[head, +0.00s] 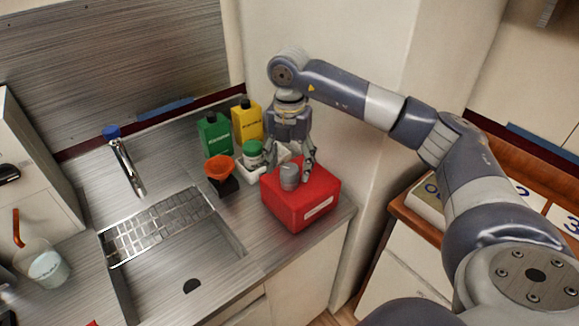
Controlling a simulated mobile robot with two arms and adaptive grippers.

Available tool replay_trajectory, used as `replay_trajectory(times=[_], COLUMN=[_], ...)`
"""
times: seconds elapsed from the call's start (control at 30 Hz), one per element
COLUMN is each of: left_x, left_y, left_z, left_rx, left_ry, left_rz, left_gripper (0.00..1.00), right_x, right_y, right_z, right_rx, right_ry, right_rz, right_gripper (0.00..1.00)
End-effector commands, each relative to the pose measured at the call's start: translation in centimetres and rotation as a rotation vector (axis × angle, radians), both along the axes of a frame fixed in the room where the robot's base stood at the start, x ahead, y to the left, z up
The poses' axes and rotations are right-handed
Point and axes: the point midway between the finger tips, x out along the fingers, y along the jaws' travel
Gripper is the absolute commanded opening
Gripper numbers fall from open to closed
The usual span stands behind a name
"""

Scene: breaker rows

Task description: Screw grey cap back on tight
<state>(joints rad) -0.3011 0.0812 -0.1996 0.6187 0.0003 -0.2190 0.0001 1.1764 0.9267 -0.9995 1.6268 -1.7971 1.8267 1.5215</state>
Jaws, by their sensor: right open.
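The grey cap (289,177) sits on top of a red container (301,206) at the right end of the steel counter. The container has a pale label on its front. My right gripper (290,172) reaches down over the container and is open. One finger shows on each side of the cap in the picture, but I cannot tell whether either touches it. The cap's seat on the container is too small to judge. My left gripper is not in view.
Behind the container stand a green bottle (214,134), a yellow bottle (246,122) and a green-lidded jar (253,154) by a white tray. An orange funnel (220,167) is to the left. The sink (183,262) and blue-topped faucet (126,168) lie further left.

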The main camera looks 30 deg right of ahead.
Motion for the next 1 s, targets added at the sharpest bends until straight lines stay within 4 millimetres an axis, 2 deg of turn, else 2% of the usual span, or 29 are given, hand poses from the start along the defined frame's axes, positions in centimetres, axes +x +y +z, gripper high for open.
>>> replay_trajectory(times=[0.3, 0.43, 0.63, 1.0], left_x=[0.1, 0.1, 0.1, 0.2], left_y=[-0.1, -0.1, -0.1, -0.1], left_z=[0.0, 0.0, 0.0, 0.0], left_rx=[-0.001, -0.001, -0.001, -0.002], left_ry=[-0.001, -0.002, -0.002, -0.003], left_rz=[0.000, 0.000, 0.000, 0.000], left_gripper=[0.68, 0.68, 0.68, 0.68], right_x=[0.1, 0.1, 0.0, 0.0], right_y=[0.0, 0.0, 0.0, 0.0], right_z=[7.2, 9.0, 10.5, 10.6], right_rx=[0.002, 0.000, 0.001, 0.000], right_ry=[-0.005, -0.002, -0.001, 0.001], right_rz=[0.000, 0.000, -0.001, -0.001], right_gripper=[0.61, 0.61, 0.61, 0.61])
